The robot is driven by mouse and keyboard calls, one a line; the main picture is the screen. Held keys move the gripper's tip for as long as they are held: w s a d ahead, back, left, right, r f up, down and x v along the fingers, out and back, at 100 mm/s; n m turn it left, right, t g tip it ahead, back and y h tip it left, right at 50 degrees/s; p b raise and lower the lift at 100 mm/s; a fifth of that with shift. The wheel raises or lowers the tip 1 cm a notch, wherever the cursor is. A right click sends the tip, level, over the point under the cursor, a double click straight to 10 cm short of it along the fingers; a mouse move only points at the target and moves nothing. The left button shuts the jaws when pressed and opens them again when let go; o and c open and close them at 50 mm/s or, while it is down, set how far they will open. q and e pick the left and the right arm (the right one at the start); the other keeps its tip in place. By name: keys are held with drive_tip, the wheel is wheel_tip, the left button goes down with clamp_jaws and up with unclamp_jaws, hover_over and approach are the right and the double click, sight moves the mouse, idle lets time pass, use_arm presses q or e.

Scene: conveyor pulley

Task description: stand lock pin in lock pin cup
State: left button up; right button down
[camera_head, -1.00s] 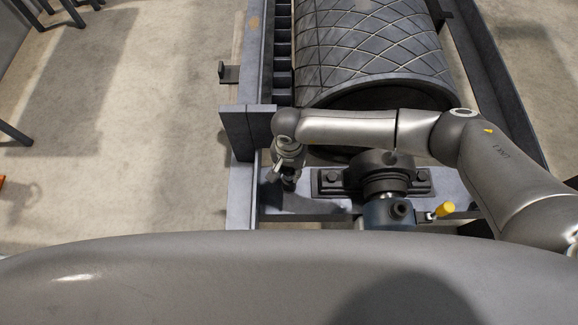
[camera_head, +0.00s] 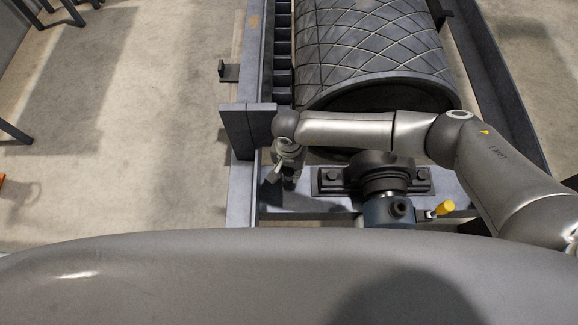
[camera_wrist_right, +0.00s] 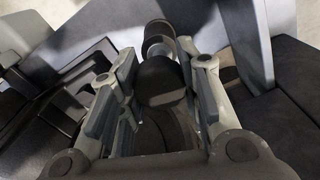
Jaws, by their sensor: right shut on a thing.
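My right gripper (camera_head: 289,172) points down beside the grey frame, left of the bearing block, in the head view. In the right wrist view its two fingers (camera_wrist_right: 160,95) are shut on a dark, round-ended piece, which I take to be the lock pin (camera_wrist_right: 162,80). A narrower neck and a collar show beyond its end. In the head view the arm and gripper hide the pin. I cannot make out the lock pin cup for certain in either view. My left gripper is in neither view.
The patterned pulley drum (camera_head: 370,50) lies behind my right forearm. The bearing block (camera_head: 380,175) sits on the cross beam, with a yellow-ended handle (camera_head: 444,208) at its right. An upright frame plate (camera_head: 240,132) stands close left of the gripper. Open floor (camera_head: 150,150) lies further left.

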drive_tip(key=shift+f, duration=0.1)
drive_tip(key=c, duration=1)
unclamp_jaws()
drive_tip(key=shift+o, duration=0.2)
drive_tip(key=shift+r, duration=2.5)
drive_tip(key=shift+s, duration=0.1)
